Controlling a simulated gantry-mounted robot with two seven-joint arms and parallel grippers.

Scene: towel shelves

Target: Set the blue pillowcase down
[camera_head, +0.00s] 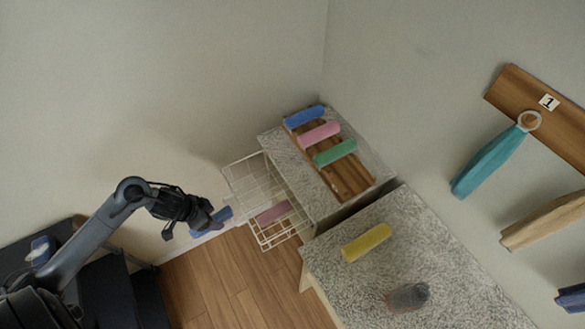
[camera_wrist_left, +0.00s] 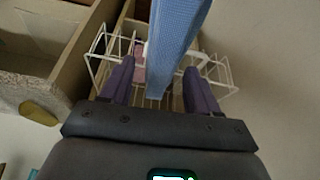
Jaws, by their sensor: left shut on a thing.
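My left gripper (camera_head: 212,222) is shut on the blue pillowcase (camera_head: 226,213), holding it just left of the white wire basket (camera_head: 262,243). In the left wrist view, the pillowcase (camera_wrist_left: 176,45) is a long blue textured strip between the purple fingers of the gripper (camera_wrist_left: 158,82). The basket (camera_wrist_left: 228,75) shows beyond and below it. A pink rolled cloth (camera_head: 274,213) lies in the basket; it shows partly in the left wrist view (camera_wrist_left: 139,62). My right gripper is not in view.
A speckled cabinet top carries a wooden rack (camera_head: 347,182) with blue (camera_head: 304,117), pink (camera_head: 319,134) and green (camera_head: 335,153) rolls. A lower counter (camera_head: 440,285) holds a yellow roll (camera_head: 366,243) and a grey object (camera_head: 408,297). Cloths hang from a wall board (camera_head: 520,90).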

